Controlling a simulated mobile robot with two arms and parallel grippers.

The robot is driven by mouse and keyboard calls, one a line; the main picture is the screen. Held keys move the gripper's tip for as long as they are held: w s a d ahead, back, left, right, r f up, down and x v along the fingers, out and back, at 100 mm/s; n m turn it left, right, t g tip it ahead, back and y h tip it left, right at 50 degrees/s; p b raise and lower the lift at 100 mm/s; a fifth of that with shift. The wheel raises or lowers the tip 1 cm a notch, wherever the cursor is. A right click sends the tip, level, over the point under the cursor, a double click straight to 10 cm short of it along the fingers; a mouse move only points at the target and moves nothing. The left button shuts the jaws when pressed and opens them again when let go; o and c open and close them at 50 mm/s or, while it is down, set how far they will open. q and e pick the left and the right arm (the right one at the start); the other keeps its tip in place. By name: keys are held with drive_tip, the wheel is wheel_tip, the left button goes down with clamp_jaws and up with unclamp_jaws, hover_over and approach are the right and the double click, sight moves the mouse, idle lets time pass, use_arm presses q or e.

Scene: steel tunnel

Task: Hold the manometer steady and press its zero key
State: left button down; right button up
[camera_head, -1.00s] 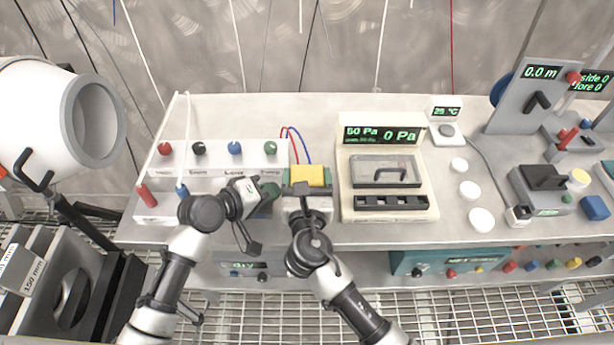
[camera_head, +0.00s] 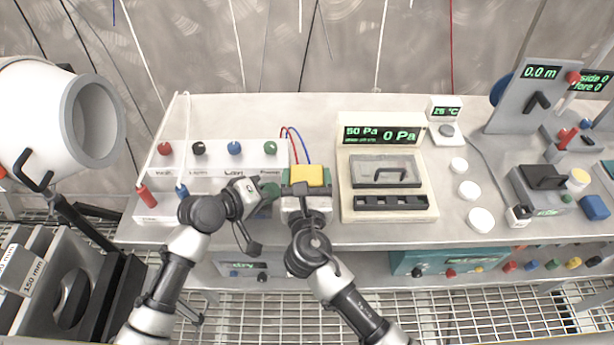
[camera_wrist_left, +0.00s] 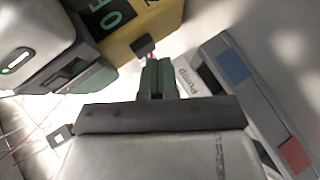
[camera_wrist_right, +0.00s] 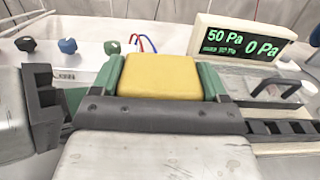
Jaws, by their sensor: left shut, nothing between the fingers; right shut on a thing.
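The manometer (camera_head: 310,174) is a yellow box near the bench's front edge; its hoses are red and blue. My right gripper (camera_wrist_right: 160,78) is shut on it, with green fingers on both sides. In the left wrist view the manometer (camera_wrist_left: 165,20) shows a black display with green digits and a small dark nub on its edge, perhaps the zero key. My left gripper (camera_wrist_left: 157,76) is shut and empty, its green fingertips close to that nub. I cannot tell whether they touch. In the head view my left gripper (camera_head: 270,190) is left of the manometer.
A cream console (camera_head: 388,185) reading 0 Pa stands close on the right. White discs (camera_head: 469,190) lie farther right. Open bench lies behind the console.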

use_arm(q)
drive_tip(key=shift+a, duration=0.1)
drive_tip(key=shift+a, duration=2.95)
use_arm(e)
drive_tip(key=o, duration=1)
drive_tip(key=shift+s, duration=0.1)
